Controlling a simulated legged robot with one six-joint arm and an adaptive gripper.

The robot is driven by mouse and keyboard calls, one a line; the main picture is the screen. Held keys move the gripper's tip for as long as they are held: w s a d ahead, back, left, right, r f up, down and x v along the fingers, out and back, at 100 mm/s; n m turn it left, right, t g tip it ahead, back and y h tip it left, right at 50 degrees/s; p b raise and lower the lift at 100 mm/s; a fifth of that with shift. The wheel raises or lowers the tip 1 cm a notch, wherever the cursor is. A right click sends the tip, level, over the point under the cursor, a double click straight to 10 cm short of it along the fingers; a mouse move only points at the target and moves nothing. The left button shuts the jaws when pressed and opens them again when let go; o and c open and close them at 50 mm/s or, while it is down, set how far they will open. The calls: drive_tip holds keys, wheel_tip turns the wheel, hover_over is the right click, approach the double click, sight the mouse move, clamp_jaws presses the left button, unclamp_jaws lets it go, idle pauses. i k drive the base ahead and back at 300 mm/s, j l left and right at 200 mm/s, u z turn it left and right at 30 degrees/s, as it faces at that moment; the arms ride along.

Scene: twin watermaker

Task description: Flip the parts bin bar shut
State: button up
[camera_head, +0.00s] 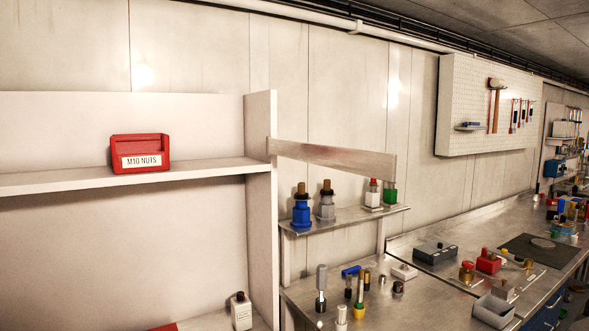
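A flat grey-white bar (335,158) sticks out to the right from the front edge of the shelf unit's right upright (261,215). Its left end meets the upright just above shelf height, and its right end hangs free over the side workbench. The bar does not cross the front of the shelf (60,181). A red parts bin (140,142) labelled "M10 NUTS" sits on that shelf, its front uncovered. Whether anything is in the bin cannot be seen. My gripper is not in view.
Blue (301,213) and grey (326,209) fittings stand on a small raised shelf (345,219) below the bar. A metal workbench (420,300) with several tools and parts runs right. A white bottle (241,312) stands below the shelf. The space before the shelf looks clear.

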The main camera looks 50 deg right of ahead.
sight(379, 166)
drive_tip(key=k+l+u, duration=0.15)
drive_tip(key=k+l, duration=0.75)
drive_tip(key=l, duration=0.45)
drive_tip(key=l+u, duration=0.1)
drive_tip(key=l, duration=0.45)
drive_tip(key=k+l+u, duration=0.1)
drive_tip(key=l, duration=0.45)
